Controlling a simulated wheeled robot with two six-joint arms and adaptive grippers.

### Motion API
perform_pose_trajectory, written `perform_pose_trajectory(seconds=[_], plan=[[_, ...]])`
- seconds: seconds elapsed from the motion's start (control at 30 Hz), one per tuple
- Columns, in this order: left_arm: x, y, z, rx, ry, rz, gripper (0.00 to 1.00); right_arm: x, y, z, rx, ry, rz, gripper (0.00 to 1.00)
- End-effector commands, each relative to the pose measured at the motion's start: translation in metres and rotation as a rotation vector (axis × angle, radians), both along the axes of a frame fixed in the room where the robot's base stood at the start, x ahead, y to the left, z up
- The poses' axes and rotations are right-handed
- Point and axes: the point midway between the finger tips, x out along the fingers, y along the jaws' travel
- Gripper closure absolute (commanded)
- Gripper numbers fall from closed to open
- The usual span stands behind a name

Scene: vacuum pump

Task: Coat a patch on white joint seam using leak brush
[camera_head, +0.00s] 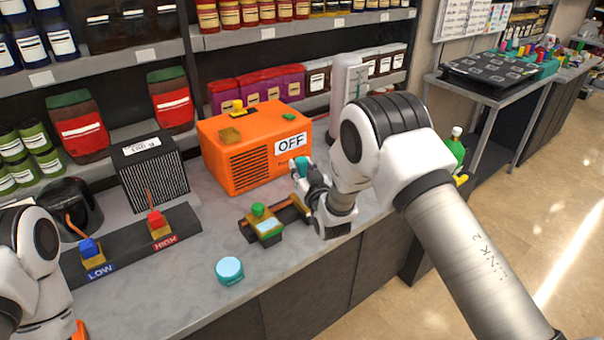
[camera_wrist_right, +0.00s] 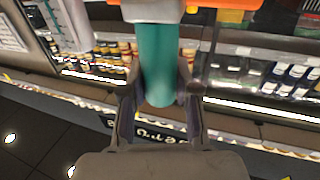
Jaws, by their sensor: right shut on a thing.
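My right gripper (camera_head: 305,177) is shut on a teal cylindrical handle (camera_head: 301,165), which looks like the leak brush, in front of the orange pump box. In the right wrist view the teal handle (camera_wrist_right: 157,65) stands between the fingers, with a pale block (camera_wrist_right: 153,11) at its far end; its bristles cannot be made out. The orange box (camera_head: 240,160) bears an OFF sign (camera_head: 291,143). I cannot pick out the white joint seam for certain. My left arm shows at the left edge, but its gripper is out of view.
LOW (camera_head: 99,271) and HIGH (camera_head: 165,242) switches are at the left. A white upright post (camera_head: 338,95) stands behind my right arm. Shelves line the back.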

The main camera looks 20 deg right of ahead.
Motion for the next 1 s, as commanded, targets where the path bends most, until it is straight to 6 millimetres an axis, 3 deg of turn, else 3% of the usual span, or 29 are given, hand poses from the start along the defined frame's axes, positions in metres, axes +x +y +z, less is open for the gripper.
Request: perform_pose_trajectory(seconds=[0.3,1.0], plan=[[0.0,0.0,0.01,0.0,0.0,0.0,0.6,0.007,-0.002,0.024,0.0,-0.001,-0.001,1.0],[0.0,0.0,0.009,0.0,0.0,0.0,0.6,0.007,-0.002,0.024,0.0,-0.001,-0.001,1.0]])
